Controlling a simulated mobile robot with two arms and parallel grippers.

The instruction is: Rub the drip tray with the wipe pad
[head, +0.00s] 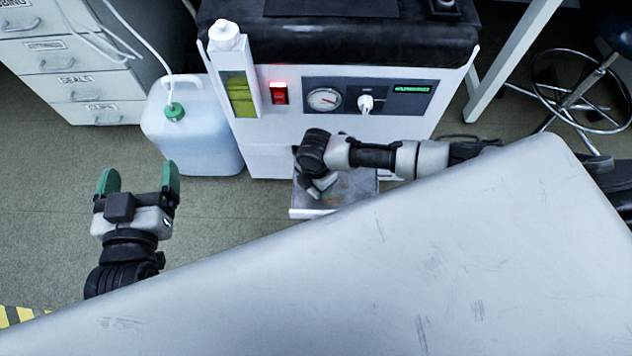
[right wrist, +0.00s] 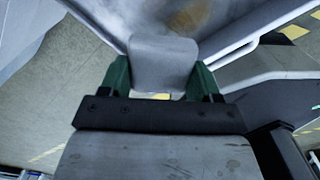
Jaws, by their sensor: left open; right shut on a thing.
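The drip tray (head: 352,190) is a shallow grey metal tray low at the front of the instrument. In the right wrist view its surface (right wrist: 150,15) shows a brown stain at the top. My right gripper (right wrist: 163,78) is shut on the wipe pad (right wrist: 163,58), a pale grey block between its green fingers. The pad is over or against the tray; I cannot tell if it touches. In the head view my right wrist hides part of the tray. My left gripper (head: 139,182) is open and empty, above the floor at the left.
The instrument (head: 420,125) has a gauge, a red lit switch and a black top. A white jug (head: 195,130) with a green cap stands at its left, near a drawer cabinet (head: 75,75). A large grey surface (head: 400,270) fills the foreground. A stool (head: 585,90) stands back right.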

